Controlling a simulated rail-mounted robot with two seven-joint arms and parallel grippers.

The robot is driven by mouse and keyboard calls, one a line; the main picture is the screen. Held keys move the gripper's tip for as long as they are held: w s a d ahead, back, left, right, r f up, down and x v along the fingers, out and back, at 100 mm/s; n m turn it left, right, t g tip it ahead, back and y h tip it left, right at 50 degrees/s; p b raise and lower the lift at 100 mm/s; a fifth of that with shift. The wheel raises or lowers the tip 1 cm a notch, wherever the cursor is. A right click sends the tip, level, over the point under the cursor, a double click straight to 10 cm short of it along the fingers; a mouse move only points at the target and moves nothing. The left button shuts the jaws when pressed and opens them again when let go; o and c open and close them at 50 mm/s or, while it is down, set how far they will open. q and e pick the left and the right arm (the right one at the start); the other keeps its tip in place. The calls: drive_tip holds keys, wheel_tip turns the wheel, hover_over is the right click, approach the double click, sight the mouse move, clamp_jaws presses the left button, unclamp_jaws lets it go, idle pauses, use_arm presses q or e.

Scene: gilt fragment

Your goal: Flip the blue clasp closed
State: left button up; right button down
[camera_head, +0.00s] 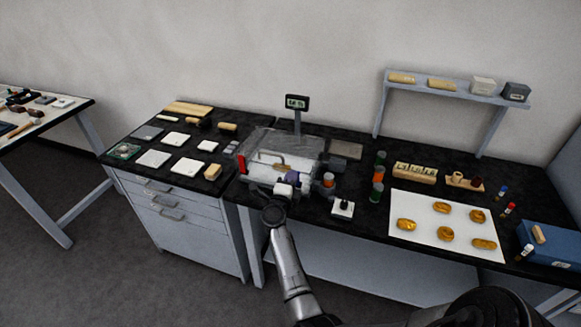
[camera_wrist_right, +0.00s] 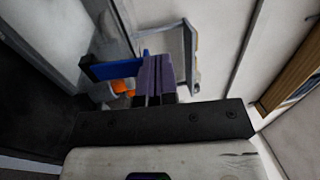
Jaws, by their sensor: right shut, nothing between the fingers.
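The blue clasp (camera_wrist_right: 112,69) shows in the right wrist view as a flat bar with its right end at my fingers. I cannot tell whether they touch. My right gripper (camera_wrist_right: 158,72) has its two purple-grey fingers shut together with nothing between them. In the head view the right gripper (camera_head: 291,176) is at the front edge of a clear-lidded case (camera_head: 282,143). There the gripper and wrist cover that front edge, and I cannot make out the blue clasp. A red clasp (camera_head: 241,165) stands at the case's left side. My left gripper is out of view.
An orange-topped jar (camera_head: 328,181) stands close right of the gripper, with a small white switch block (camera_head: 343,209) in front. Green-and-orange jars (camera_head: 377,183) and a white sheet (camera_head: 447,227) with amber pieces lie right. A display post (camera_head: 297,103) rises behind the case.

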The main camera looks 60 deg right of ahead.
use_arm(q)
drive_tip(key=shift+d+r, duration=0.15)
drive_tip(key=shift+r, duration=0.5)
use_arm(e)
drive_tip(key=shift+d+y, duration=0.15)
drive_tip(key=shift+y, duration=0.15)
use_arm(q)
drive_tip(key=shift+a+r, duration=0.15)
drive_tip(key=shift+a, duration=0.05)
use_arm(e)
drive_tip(key=r+v, duration=0.1)
drive_tip(key=v, duration=0.6)
drive_tip(key=shift+a+f, duration=0.25)
drive_tip(key=shift+f, duration=0.15)
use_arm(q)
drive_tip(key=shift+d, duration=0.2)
use_arm(e)
drive_tip(key=shift+w, duration=0.1)
